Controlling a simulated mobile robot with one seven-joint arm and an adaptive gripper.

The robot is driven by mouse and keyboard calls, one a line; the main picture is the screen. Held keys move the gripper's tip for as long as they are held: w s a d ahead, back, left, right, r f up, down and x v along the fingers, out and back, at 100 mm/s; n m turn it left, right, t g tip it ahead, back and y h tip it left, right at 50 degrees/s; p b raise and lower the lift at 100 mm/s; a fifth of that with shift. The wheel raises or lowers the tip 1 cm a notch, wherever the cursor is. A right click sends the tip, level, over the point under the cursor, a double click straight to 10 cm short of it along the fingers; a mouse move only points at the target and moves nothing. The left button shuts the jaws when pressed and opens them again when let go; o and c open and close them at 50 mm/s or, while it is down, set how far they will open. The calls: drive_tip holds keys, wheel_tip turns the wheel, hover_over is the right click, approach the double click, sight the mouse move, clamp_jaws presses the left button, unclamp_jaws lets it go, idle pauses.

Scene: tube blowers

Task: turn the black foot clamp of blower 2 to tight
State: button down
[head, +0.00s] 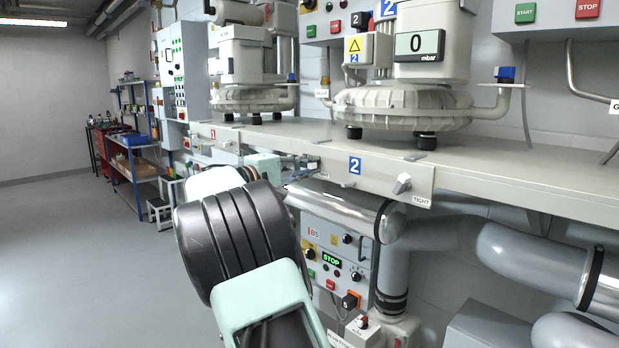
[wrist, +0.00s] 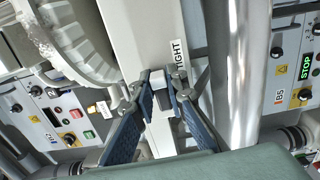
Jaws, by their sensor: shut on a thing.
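Blower 2 (head: 405,100) stands on the bench with black feet (head: 426,138) and a gauge (head: 419,44) reading 0 mbar. Its front plate (head: 365,178) has a grey handle (head: 402,183) at the right end, above a TIGHT label. My gripper (head: 306,165) is at the plate's left end, partly hidden by my arm.
A shiny pipe (head: 345,212) runs just below the bench edge. A control panel (head: 335,262) with a green STOP display is under it. Another blower (head: 243,70) stands to the left. The floor (head: 90,260) at left is clear.

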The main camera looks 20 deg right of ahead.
drive_tip(key=shift+m, duration=0.3)
drive_tip(key=c, duration=2)
unclamp_jaws()
drive_tip(key=shift+o, duration=0.2)
drive_tip(key=v, duration=1.2)
